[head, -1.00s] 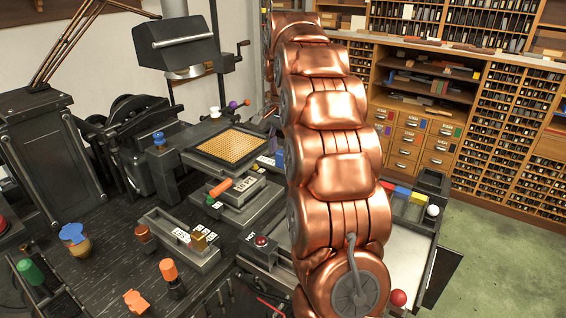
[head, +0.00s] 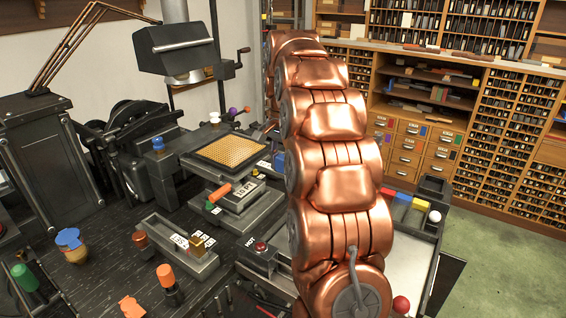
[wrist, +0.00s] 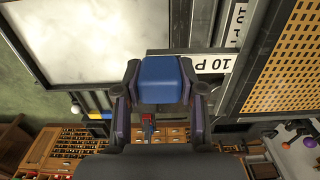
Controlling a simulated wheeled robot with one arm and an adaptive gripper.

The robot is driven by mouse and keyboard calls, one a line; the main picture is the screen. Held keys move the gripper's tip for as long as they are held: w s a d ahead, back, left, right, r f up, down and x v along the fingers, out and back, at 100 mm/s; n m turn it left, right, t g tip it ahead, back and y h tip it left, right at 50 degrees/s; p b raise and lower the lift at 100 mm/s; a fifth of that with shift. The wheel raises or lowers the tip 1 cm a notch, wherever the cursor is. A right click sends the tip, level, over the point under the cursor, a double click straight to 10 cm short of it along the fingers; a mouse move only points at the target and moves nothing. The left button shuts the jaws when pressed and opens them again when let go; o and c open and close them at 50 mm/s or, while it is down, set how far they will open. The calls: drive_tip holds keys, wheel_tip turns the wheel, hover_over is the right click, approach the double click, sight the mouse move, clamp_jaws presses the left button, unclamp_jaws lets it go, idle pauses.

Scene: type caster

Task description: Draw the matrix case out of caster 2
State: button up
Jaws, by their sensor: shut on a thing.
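The matrix case, a dark-framed plate with a gold grid (head: 232,150), lies flat on the black machine left of my arm in the head view. Its perforated grid also shows at the right of the wrist view (wrist: 290,62). My gripper (wrist: 160,88) has its two fingers on either side of a blue block (wrist: 160,78) and is shut on it. A white "10 P" label (wrist: 212,64) is beside the block. A bit of blue (head: 279,160) shows at the case's right side in the head view. My arm hides the gripper there.
A black hood (head: 175,48) with a crank stands behind the case. An orange-handled part (head: 219,192) and a "10PT" block (head: 243,189) sit in front. A pale tray (wrist: 95,35) is at the upper left of the wrist view. Green floor (head: 500,270) is clear at right.

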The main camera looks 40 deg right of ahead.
clamp_jaws()
drive_tip(key=shift+s+d+b, duration=0.25)
drive_tip(key=shift+s+b, duration=0.05)
drive_tip(key=shift+s, duration=0.35)
idle(0.4)
drive_tip(key=s+d+b, duration=0.2)
drive_tip(key=s, duration=0.4)
idle(1.1)
drive_tip(key=shift+r, duration=0.1)
